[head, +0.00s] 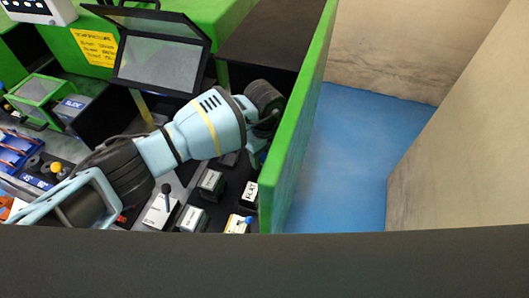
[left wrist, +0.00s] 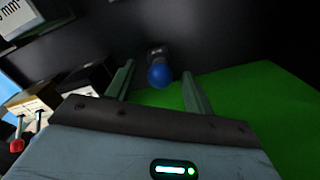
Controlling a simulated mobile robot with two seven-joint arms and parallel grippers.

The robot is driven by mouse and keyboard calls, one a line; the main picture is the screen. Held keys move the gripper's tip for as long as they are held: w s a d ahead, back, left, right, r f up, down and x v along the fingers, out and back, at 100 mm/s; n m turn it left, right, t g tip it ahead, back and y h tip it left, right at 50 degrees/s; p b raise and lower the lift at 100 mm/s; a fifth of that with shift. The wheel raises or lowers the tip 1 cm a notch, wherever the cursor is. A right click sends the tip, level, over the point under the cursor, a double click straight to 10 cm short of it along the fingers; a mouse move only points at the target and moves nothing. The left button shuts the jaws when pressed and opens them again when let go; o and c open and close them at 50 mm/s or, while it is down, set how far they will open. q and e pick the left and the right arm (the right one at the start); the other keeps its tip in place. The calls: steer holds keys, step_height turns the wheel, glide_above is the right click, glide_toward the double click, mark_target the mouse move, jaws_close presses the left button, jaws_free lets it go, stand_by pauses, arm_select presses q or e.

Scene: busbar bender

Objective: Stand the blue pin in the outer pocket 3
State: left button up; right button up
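The blue pin shows a round blue head (left wrist: 159,76) in the left wrist view, with a short grey part behind it. My left gripper (left wrist: 158,88) is open, with one finger on each side of the blue head and a gap to both. In the head view my left gripper (head: 258,152) points down beside the green side wall, and a small bit of blue shows by its fingers. I cannot make out outer pocket 3 in either view. My right gripper is not in view.
The green side wall (head: 298,130) stands close to the right of my left gripper. Several labelled blocks, one marked FLAT (head: 249,195), and a black-knobbed lever (head: 166,190) stand below my arm.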

mark_target(264, 154)
arm_select(q)
steer(key=shift+r+p, duration=0.3)
steer(key=shift+r, duration=3.65)
